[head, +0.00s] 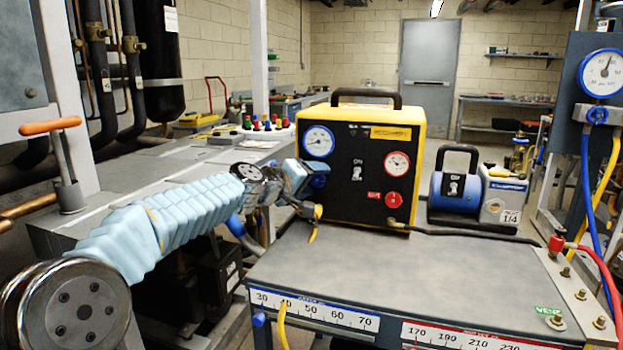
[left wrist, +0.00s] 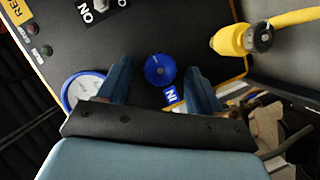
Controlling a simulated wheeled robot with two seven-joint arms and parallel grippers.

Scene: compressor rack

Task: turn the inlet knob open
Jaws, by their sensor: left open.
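The inlet knob (left wrist: 160,70) is a round blue knob with a white pointer mark, beside a blue "IN" label (left wrist: 170,96) on the black front panel. In the head view the knob (head: 318,182) shows low on the left of the yellow-framed machine (head: 375,113), partly screened by my gripper. My left gripper (head: 311,192) is open in front of the panel. In the left wrist view its two blue fingers (left wrist: 158,67) stand on either side of the knob, with gaps visible. I cannot tell how deep the fingertips reach around it. My right gripper is not in view.
A blue-ringed gauge (left wrist: 86,90) is near the left finger. A yellow hose fitting (left wrist: 232,40) sticks out to the right. A red knob (head: 393,200) is at the panel's lower right. The grey bench top (head: 390,275) in front is mostly clear.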

